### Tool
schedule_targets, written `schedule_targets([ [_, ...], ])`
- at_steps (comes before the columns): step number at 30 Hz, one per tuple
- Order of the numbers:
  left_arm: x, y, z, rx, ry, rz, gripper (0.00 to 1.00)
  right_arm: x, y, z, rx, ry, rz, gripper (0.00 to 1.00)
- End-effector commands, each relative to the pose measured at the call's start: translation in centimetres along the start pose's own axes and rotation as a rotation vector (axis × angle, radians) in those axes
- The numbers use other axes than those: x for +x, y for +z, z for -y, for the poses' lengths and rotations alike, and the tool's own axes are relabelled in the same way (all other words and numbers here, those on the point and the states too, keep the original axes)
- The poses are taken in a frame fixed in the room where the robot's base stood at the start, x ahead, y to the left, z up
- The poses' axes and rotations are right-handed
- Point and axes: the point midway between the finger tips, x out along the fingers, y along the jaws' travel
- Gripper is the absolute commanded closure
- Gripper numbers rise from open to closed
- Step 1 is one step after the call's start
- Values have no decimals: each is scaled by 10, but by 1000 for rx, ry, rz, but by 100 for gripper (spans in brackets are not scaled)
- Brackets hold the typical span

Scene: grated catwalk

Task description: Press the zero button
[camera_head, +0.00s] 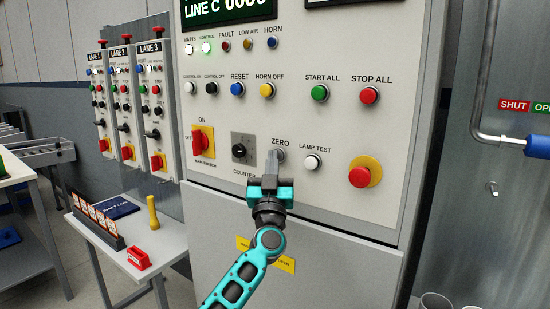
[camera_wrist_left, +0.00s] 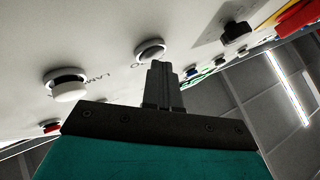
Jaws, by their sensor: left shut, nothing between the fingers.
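The ZERO label sits on the grey control panel (camera_head: 320,190), between the counter knob (camera_head: 239,150) and the white lamp test button (camera_head: 312,162). My left gripper (camera_head: 279,158) is shut and empty, its fingertips directly over the spot below that label and hiding most of the button in the head view. My right gripper is in neither view.
A red emergency button (camera_head: 359,177) on a yellow disc is to the right, and a red-and-yellow main switch (camera_head: 203,141) to the left. Buttons and lamps fill the rows above. A small table (camera_head: 165,240) with a red item and yellow cylinder stands at the lower left.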

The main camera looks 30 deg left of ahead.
Motion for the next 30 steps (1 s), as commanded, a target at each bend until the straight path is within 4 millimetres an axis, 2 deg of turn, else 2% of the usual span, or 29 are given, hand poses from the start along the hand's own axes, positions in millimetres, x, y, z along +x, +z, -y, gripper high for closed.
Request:
schedule_targets([
  [11, -1, -2, 0, 0, 2, 1, 100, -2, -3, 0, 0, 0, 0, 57],
  [21, -14, -11, 10, 1, 2, 2, 100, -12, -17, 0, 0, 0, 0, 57],
  [30, -17, -12, 12, 1, 1, 0, 100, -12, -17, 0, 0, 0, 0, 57],
])
